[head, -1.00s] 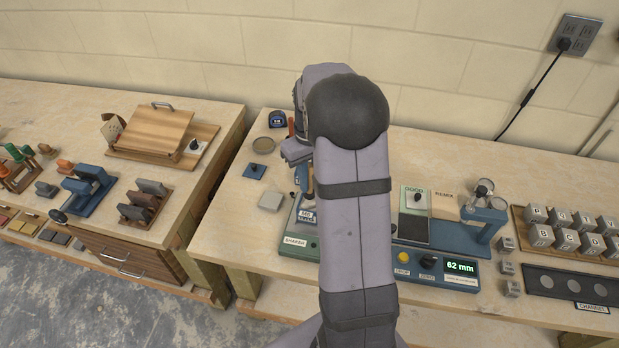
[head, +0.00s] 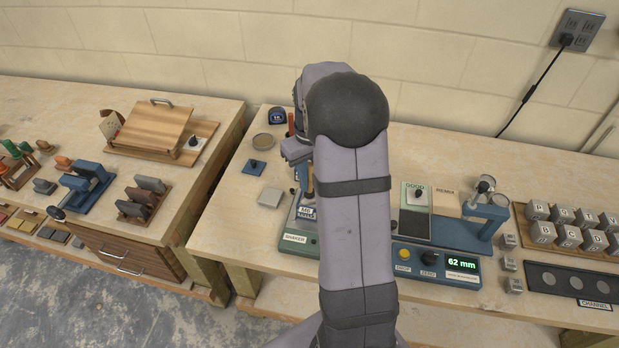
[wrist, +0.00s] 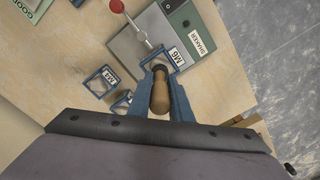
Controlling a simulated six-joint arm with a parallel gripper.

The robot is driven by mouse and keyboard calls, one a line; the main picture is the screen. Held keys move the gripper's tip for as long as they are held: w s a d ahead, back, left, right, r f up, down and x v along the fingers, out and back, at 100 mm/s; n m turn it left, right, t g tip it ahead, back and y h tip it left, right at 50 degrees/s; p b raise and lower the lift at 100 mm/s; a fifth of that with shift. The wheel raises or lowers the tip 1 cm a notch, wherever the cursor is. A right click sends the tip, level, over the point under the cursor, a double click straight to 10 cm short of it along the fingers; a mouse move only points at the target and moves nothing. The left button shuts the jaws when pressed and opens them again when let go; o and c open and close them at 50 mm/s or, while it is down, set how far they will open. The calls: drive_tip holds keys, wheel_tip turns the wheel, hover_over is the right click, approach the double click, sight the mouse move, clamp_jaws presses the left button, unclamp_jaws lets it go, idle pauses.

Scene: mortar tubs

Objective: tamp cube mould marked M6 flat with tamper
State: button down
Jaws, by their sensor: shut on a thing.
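The blue cube mould marked M6 (wrist: 176,55) sits on the grey plate of the green shaker (wrist: 201,39) in the wrist view. It also shows in the head view (head: 306,212), partly behind my arm. My gripper (wrist: 161,76) is shut on the wooden handle of the tamper (wrist: 160,98). The tamper stands in line with the mould in the wrist view, its lower end at the mould's edge. Its foot is hidden, so I cannot tell whether it touches the mould's contents. In the head view my arm covers most of the gripper.
Two more blue moulds, one marked M4 (wrist: 101,80) and another (wrist: 122,103), stand beside the shaker. A red-knobbed lever (wrist: 117,6) rises close to M6. A gauge reading 62 mm (head: 461,262) stands to the right. Bare bench lies left of the shaker (head: 235,225).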

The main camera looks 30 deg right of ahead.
drive_tip(key=shift+s+f, duration=0.1)
drive_tip(key=shift+f, duration=0.7)
idle(1.0)
drive_tip(key=shift+r+p, duration=0.55)
drive_tip(key=shift+r, duration=0.25)
drive_tip(key=shift+f+b, duration=0.5)
drive_tip(key=shift+f, duration=0.6)
idle(1.3)
drive_tip(key=shift+r, duration=0.1)
drive_tip(key=shift+r+p, duration=0.9)
drive_tip(key=shift+f+b, duration=0.5)
drive_tip(key=shift+f, duration=0.35)
